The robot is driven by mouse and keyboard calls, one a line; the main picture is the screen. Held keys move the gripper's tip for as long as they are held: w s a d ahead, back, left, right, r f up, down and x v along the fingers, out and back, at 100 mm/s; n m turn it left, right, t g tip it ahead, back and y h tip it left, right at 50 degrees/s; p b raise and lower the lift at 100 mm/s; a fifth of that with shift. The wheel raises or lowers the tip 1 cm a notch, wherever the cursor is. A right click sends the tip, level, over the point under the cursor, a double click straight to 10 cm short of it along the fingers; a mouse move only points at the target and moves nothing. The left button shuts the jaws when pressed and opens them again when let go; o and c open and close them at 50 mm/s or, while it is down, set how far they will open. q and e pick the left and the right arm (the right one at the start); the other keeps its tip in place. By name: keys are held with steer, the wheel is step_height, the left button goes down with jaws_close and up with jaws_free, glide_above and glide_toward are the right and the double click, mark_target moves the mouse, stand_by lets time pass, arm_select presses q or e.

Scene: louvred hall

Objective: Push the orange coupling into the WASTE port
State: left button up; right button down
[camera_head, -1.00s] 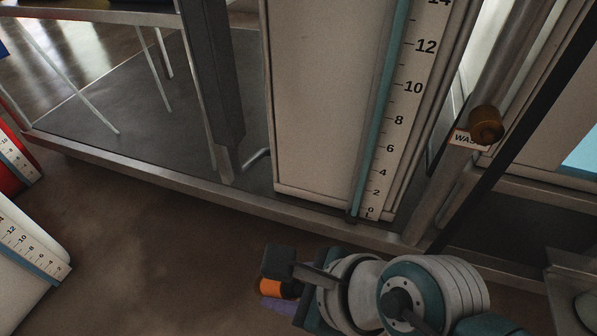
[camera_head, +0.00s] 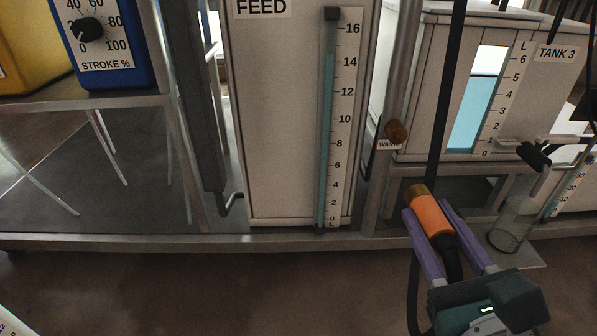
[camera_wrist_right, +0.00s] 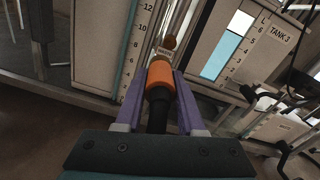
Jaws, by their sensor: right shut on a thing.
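The orange coupling (camera_head: 431,214) has a brass-coloured tip and a black hose at its back end. My right gripper (camera_head: 433,222) is shut on it, with one purple finger along each side. It also shows in the right wrist view (camera_wrist_right: 159,76), between the fingers and pointing away from the camera. The WASTE port (camera_head: 397,131) is a round brown-brass fitting on the metal post, beside a small label (camera_head: 388,145) that is partly covered. The coupling is apart from the port, below it and to its right in the head view. My left gripper is not in view.
The FEED tank (camera_head: 285,120) with its scale stands left of the post. TANK 3 (camera_head: 470,100) stands to the right. A black hose (camera_head: 450,80) hangs in front of it. A clear jar (camera_head: 512,224) stands right of my gripper. A metal frame rail (camera_head: 150,242) runs below.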

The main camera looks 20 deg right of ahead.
arm_select(q)
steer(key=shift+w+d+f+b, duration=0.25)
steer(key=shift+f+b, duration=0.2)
steer(key=shift+b, duration=0.05)
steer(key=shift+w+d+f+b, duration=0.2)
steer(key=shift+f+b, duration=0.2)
steer(key=shift+b, duration=0.05)
arm_select(e)
steer(key=d+x, duration=0.1)
steer(key=x, duration=0.8)
steer(key=shift+d+r+h, duration=0.3)
steer(key=shift+d+r, duration=0.05)
steer(key=shift+r, duration=0.05)
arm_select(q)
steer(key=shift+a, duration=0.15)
arm_select(e)
steer(key=shift+w, duration=0.15)
steer(key=shift+b+x, duration=0.5)
steer(key=shift+x, duration=0.85)
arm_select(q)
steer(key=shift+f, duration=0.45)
